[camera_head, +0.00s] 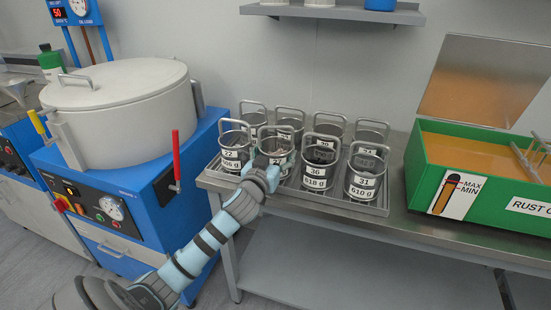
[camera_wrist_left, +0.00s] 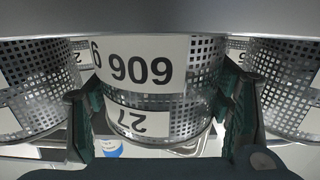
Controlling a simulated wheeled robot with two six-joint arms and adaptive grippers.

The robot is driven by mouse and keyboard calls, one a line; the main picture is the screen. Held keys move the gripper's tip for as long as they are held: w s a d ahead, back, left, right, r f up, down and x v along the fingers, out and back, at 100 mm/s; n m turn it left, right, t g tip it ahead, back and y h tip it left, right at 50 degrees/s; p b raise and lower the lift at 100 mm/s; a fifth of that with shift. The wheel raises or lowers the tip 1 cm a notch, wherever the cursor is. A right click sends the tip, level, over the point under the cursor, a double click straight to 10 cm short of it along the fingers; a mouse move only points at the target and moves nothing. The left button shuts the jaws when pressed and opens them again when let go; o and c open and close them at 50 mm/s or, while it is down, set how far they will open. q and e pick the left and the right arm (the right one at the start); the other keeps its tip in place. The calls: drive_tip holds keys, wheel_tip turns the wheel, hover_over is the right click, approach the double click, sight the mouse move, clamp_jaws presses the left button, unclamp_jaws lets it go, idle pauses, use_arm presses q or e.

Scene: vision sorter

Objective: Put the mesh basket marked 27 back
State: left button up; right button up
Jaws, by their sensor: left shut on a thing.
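The mesh basket marked 27 (camera_wrist_left: 150,95) is a perforated metal cylinder with white labels, which appear upside down in the left wrist view. In the head view this basket (camera_head: 277,145) is in the front row between the baskets marked 22 (camera_head: 235,149) and 36 (camera_head: 320,166). My left gripper (camera_head: 262,178) is shut on it from the front, with a finger on each side in the left wrist view (camera_wrist_left: 160,118). The gripper hides its lower part, so I cannot tell whether its base touches the tray (camera_head: 330,203). My right gripper is not in view.
Several similar baskets stand close around it, including one marked 31 (camera_head: 366,178). A green tank (camera_head: 490,185) with an open lid is on the bench at right. A blue machine (camera_head: 150,200) with a white lidded drum stands at left. A shelf (camera_head: 335,12) hangs above.

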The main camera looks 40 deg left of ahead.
use_arm(q)
drive_tip(key=o, duration=1.7)
drive_tip(key=shift+o, duration=0.2)
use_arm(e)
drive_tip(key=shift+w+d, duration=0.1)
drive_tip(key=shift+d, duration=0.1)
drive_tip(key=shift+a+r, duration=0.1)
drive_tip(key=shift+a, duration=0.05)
use_arm(q)
drive_tip(key=shift+s+d, duration=0.1)
drive_tip(key=shift+s, duration=0.2)
drive_tip(key=p+v, duration=0.1)
drive_tip(key=v, duration=1)
drive_tip(key=shift+s+p, duration=0.25)
drive_tip(key=shift+p, duration=0.15)
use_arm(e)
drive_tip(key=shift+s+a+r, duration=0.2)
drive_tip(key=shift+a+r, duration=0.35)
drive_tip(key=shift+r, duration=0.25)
use_arm(q)
drive_tip(key=shift+d, duration=0.15)
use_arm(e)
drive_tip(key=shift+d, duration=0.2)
